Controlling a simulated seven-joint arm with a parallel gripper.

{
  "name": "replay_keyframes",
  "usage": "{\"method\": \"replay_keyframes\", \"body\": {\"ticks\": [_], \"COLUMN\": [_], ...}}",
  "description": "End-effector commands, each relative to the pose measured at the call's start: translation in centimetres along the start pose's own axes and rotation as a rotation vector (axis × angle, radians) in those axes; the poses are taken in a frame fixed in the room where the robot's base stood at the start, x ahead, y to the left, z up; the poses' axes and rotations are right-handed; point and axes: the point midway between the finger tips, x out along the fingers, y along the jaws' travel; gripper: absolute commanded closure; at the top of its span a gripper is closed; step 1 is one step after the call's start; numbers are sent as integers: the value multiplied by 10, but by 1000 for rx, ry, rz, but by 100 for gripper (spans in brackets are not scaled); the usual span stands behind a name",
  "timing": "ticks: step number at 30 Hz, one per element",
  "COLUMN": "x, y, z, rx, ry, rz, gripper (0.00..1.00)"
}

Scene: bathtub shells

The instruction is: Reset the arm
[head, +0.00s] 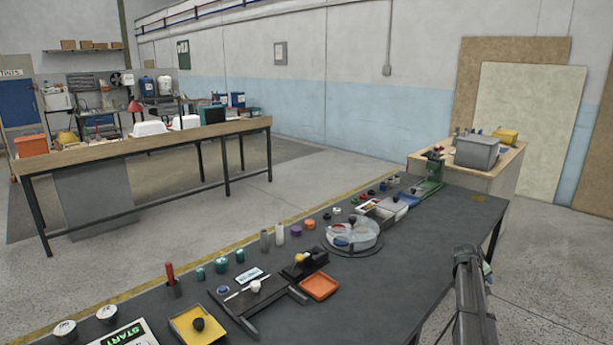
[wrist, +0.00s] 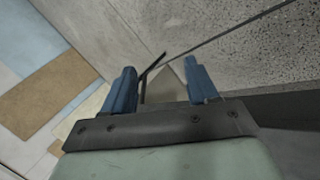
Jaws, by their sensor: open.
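My gripper (wrist: 160,72) shows in the wrist view with its two blue fingers apart and nothing between them. Past the fingers are a speckled floor, wall panels and thin dark bars, with no task item near the jaws. In the head view I cannot make out the gripper. A dark, tall shape (head: 470,300) stands at the right edge of the table there, and I cannot tell whether it is part of my arm.
The dark worktable (head: 370,285) carries a round clear dish (head: 353,236), an orange tray (head: 319,287), a yellow tray (head: 186,334), a green device (head: 432,175) and several small jars. A grey bin (head: 477,152) stands on a cabinet behind. The table's near right part is bare.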

Motion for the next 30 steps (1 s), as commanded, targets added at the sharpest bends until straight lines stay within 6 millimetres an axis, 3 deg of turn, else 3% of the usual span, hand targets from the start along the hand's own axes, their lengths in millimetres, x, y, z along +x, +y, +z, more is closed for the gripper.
{"method": "replay_keyframes", "body": {"ticks": [1, 5, 8, 12, 23, 30], "x": [14, 37, 49, 60, 66, 52], "y": [-6, -39, -76, -144, -313, -419], "z": [17, 41, 57, 79, 155, 224], "rx": [-9, -24, -24, -18, 10, 29], "ry": [-12, -31, -44, -68, -163, -258], "rz": [-6, -42, -85, -164, -367, -498], "gripper": [42, 42, 42, 42, 42, 42]}}
